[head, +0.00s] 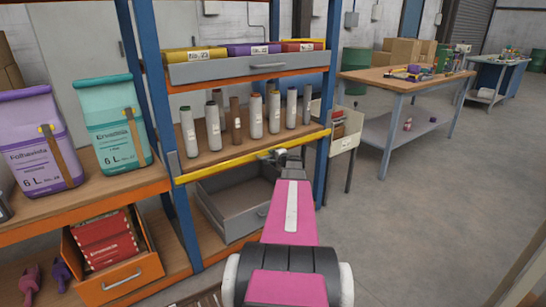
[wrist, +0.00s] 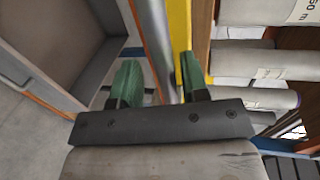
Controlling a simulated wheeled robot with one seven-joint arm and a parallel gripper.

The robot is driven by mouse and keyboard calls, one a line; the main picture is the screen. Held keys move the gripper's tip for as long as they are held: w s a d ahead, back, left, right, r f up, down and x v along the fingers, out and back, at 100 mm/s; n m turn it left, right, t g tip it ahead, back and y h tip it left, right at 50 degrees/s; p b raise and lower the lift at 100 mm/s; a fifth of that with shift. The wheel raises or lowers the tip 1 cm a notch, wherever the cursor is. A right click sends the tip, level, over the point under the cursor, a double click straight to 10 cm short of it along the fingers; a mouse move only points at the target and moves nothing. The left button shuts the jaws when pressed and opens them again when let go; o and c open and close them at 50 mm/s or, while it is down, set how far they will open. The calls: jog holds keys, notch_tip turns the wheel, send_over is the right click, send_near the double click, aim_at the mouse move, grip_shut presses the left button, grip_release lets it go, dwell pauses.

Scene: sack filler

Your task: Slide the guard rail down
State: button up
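The yellow guard rail (head: 235,163) runs across the front of the middle shelf bay in the head view, between two blue posts. In the wrist view the rail (wrist: 181,30) runs lengthwise beside a grey strip. My gripper (head: 283,155) is at the rail, right of its middle. In the wrist view its two green fingers (wrist: 160,82) are apart, and the right finger overlaps the yellow rail. The grey strip shows between the fingers. Whether a finger touches the rail I cannot tell.
Several upright tubes (head: 254,116) stand on the shelf behind the rail. A grey open drawer (head: 226,215) is below it, and another grey drawer (head: 250,68) with coloured packs is above. Sacks (head: 112,120) stand on the left.

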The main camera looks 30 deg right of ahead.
jog(key=a+v, duration=0.1)
jog(key=v, duration=0.9)
jog(key=shift+s+d, duration=0.35)
jog(key=shift+d, duration=0.1)
jog(key=shift+r, duration=0.1)
jog(key=a+f+n+g+y, duration=0.1)
jog(key=a+f+n+g, duration=0.15)
jog(key=a, duration=0.65)
jog(key=a+f+n+g+y, duration=0.2)
jog(key=a+n+g, duration=0.15)
jog(key=a, duration=0.65)
jog(key=a+f+n+g+y, duration=0.1)
jog(key=a+f+n+g, duration=0.15)
jog(key=a, duration=0.65)
jog(key=s+a+f+n+g+h, duration=0.1)
jog(key=s+a+n+g+h, duration=0.1)
jog(key=s+a, duration=0.5)
jog(key=s+a+f+n+g+h, duration=0.2)
jog(key=s+a+n+g, duration=0.3)
jog(key=a, duration=0.5)
jog(key=shift+s+a+f+n+h, duration=0.25)
jog(key=shift+s+a+n+h, duration=0.15)
jog(key=shift+s+n+h, duration=0.6)
